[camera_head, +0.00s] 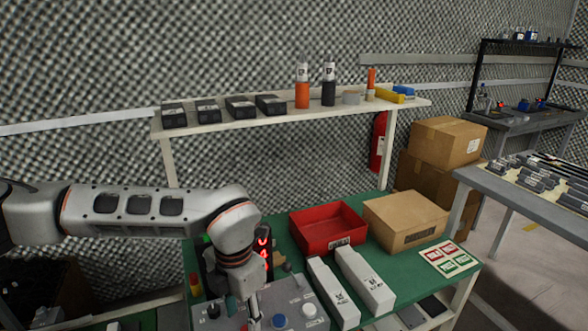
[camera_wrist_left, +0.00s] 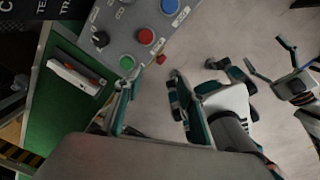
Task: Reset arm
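My left arm comes in from the left in the head view, and its gripper (camera_head: 252,308) points down over a grey control box (camera_head: 300,288). The box carries a black knob (camera_head: 213,311), a blue button (camera_head: 279,320) and a pale button (camera_head: 309,310). In the left wrist view my left gripper (camera_wrist_left: 153,76) has its fingers apart with nothing between them. That view shows the box's red button (camera_wrist_left: 146,36), green button (camera_wrist_left: 127,62) and a black knob (camera_wrist_left: 100,39). My right gripper (camera_wrist_left: 266,53) appears at the right there, open and empty.
On the green bench (camera_head: 405,268) stand a red bin (camera_head: 325,243), a cardboard box (camera_head: 405,220) and two white boxes (camera_head: 365,280). A shelf (camera_head: 225,124) above holds black boxes and bottles. Another table (camera_head: 510,200) is at right. Floor (camera_wrist_left: 240,35) is bare beside the control box.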

